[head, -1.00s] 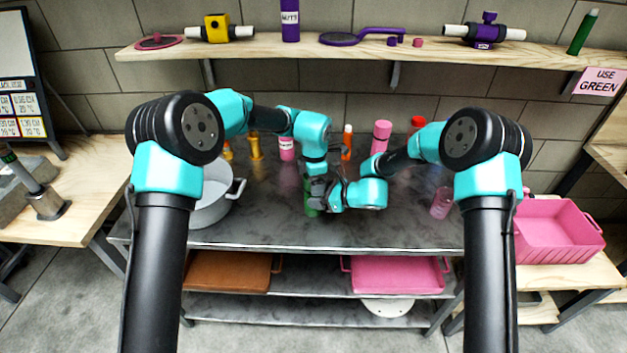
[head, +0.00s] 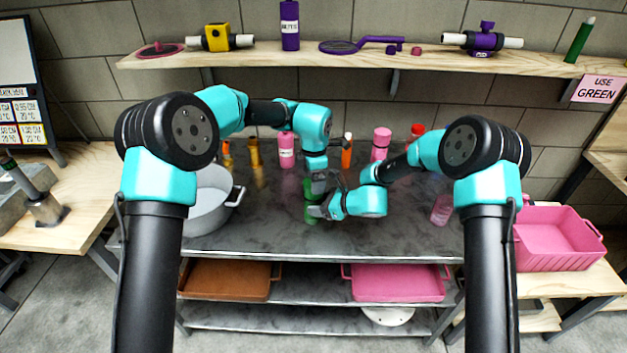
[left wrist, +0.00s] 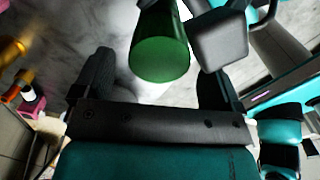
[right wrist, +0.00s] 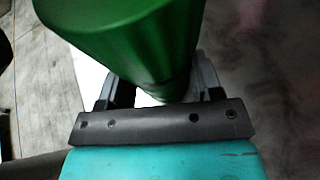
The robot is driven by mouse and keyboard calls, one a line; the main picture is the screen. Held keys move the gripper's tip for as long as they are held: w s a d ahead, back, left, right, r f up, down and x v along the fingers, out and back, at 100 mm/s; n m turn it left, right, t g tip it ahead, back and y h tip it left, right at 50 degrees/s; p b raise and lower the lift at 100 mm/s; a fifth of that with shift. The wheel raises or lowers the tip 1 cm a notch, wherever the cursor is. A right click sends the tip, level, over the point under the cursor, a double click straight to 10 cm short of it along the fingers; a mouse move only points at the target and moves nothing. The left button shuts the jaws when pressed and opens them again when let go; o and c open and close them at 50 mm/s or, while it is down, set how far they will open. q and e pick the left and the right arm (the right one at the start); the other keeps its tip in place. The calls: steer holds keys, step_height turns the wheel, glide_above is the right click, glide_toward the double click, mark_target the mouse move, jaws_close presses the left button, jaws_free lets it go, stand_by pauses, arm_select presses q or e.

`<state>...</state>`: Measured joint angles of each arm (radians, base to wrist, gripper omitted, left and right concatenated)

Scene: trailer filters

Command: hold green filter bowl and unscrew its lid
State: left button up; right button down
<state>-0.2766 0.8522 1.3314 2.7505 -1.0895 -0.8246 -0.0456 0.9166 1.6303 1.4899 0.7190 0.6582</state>
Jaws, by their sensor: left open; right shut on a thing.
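The green filter bowl (head: 312,214) stands upright near the middle of the dark table, with green also showing above my right gripper (head: 322,211). That gripper is shut on the bowl from the right side. In the right wrist view the wide green body (right wrist: 130,30) fills the upper part, with a narrower part between the fingers. My left gripper (head: 316,186) points down over the bowl from above. In the left wrist view its fingers are open on either side of the green rounded end (left wrist: 160,60). Whether this end is the lid, I cannot tell.
A white pot (head: 208,200) stands left of the bowl. Several bottles stand behind, including a pink one (head: 286,152) and an orange one (head: 347,155). A clear pink cup (head: 441,209) is to the right. The table's front is clear.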

steer(key=shift+c, duration=1)
jaws_free()
steer(key=v, duration=1.7)
steer(key=shift+d, duration=0.2)
steer(key=shift+s, duration=0.1)
